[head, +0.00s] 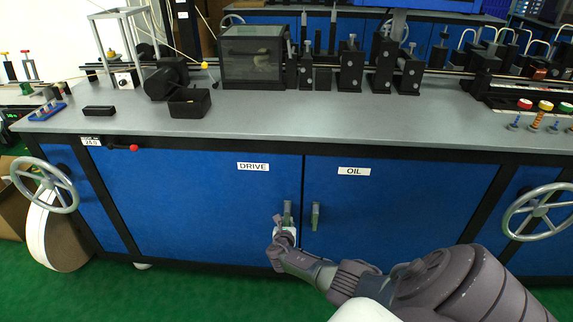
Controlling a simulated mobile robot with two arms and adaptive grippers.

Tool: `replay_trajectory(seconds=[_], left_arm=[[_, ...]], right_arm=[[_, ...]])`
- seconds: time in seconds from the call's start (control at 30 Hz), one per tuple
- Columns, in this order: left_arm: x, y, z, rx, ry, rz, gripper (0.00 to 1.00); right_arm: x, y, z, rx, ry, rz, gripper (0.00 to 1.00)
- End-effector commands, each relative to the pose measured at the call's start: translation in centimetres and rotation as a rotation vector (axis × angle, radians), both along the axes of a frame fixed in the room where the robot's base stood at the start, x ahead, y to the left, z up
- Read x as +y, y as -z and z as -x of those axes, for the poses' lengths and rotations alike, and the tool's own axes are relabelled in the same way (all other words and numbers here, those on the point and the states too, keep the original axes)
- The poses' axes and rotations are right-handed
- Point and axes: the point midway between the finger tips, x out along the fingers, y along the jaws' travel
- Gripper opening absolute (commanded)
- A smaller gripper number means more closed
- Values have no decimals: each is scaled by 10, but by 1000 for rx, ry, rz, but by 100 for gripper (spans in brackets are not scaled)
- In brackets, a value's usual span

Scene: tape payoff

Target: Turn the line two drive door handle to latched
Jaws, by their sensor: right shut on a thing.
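The blue drive door (200,195) carries a white label (253,166) reading DRIVE and looks closed flush in the cabinet front. Its grey-green handle (288,209) is upright at the door's right edge. My right gripper (284,228) is at the lower part of this handle and shut on it. The gripper hides the handle's lower end, so I cannot tell its exact latch position. My left gripper is not in view.
The OIL door (400,200) with its upright handle (315,216) is just to the right. Handwheels stand at the left (45,185) and right (540,213). The grey bench top (240,118) above carries machinery. Green floor lies in front.

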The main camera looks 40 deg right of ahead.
Motion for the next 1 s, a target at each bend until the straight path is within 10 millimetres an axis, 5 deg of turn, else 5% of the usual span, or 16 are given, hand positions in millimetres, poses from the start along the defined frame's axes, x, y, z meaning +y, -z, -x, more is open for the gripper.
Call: replay_trajectory(seconds=[0.13,0.17,0.3,0.7,1.0], left_arm=[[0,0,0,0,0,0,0],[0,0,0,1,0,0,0],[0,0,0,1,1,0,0],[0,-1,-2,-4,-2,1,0],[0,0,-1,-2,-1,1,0]], right_arm=[[-1,1,1,3,0,3,0],[-1,1,1,3,0,3,18],[-1,1,1,3,1,2,42],[2,-1,2,-1,0,1,42],[24,-13,22,0,-3,-2,42]])
